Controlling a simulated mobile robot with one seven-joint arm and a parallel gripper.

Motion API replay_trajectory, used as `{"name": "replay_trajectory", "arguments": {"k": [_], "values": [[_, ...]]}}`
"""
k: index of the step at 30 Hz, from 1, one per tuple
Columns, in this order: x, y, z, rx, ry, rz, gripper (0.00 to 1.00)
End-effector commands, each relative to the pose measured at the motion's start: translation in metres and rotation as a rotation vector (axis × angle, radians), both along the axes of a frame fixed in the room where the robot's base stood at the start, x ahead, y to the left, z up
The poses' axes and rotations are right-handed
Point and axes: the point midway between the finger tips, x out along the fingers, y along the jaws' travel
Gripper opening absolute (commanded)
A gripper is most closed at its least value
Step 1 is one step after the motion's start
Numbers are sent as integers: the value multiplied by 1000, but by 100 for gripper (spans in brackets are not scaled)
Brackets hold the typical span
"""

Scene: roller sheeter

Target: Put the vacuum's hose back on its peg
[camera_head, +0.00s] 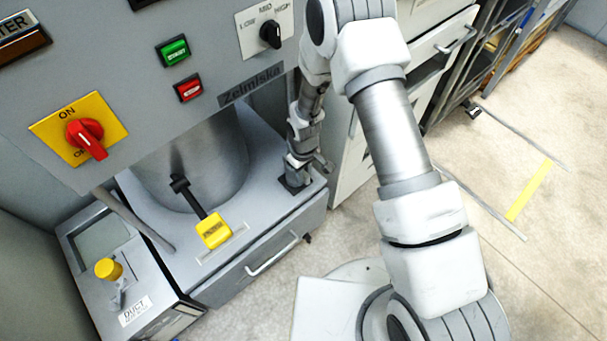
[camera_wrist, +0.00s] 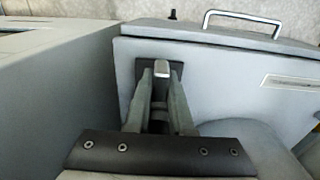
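My gripper (camera_head: 302,170) is low at the right front corner of the grey machine's base. In the wrist view its two grey fingers (camera_wrist: 161,92) stand on either side of a small upright post with a light grey top (camera_wrist: 162,70). The post rises from a dark square plate (camera_head: 292,184), also in the wrist view (camera_wrist: 146,76). Whether the fingers press on the post cannot be told. I cannot make out a vacuum hose or a hose peg in either view.
The machine has a red knob (camera_head: 86,138) and a metal drum (camera_head: 190,165). A yellow-tagged black lever (camera_head: 212,230) sits on its base, above a drawer handle (camera_head: 273,256). A duct box (camera_head: 130,285) stands at left, a white cabinet (camera_head: 352,155) at right. Open floor (camera_head: 545,260) lies right.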

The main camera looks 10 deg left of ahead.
Motion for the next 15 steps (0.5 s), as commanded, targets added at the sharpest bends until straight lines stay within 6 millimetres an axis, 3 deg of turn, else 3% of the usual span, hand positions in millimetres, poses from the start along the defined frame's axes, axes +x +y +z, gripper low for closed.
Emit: {"name": "replay_trajectory", "arguments": {"k": [1,6,15], "values": [[1,0,1,1,-2,0,27],[0,0,1,1,-1,0,55],[0,0,1,-1,1,0,55]]}}
